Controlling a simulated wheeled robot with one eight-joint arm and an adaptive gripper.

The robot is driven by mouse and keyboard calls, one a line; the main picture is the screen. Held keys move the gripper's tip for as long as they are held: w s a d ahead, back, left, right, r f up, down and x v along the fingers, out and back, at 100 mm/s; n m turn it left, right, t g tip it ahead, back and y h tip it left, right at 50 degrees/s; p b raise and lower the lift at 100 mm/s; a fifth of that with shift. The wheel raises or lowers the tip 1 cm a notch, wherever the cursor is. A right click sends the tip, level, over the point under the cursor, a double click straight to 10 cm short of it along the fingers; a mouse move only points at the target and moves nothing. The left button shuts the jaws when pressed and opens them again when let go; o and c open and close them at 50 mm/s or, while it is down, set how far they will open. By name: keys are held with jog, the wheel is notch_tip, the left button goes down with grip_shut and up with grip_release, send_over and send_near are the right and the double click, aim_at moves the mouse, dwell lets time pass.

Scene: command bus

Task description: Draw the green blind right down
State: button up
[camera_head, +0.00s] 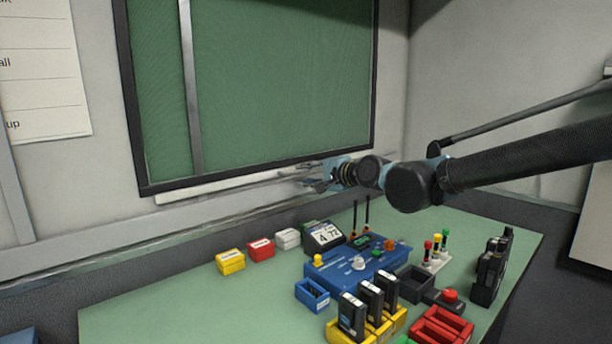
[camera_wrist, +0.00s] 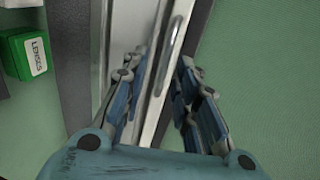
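The green blind (camera_head: 270,85) covers the visible part of the dark-framed window; its top is cut off in the head view. A pale bar (camera_head: 215,187) runs along its lower edge, just below the dark frame. My gripper (camera_head: 315,177) is at the right part of this bar. In the wrist view the green surface (camera_wrist: 262,70) lies to the right, beside a pale bar with a slim metal handle (camera_wrist: 173,50). My gripper's fingers (camera_wrist: 160,85) stand apart, one on each side of the handle. I cannot tell whether either finger touches it.
A green desk (camera_head: 150,315) stands below, with a blue device (camera_head: 350,265), small yellow (camera_head: 230,262) and red (camera_head: 261,249) boxes, and black radios (camera_head: 492,265). A green box marked LENSES (camera_wrist: 25,55) shows in the wrist view. The wall left of the window holds a paper chart (camera_head: 40,70).

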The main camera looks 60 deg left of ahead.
jog(key=v, duration=0.8)
jog(key=shift+w, duration=0.1)
dwell(0.4)
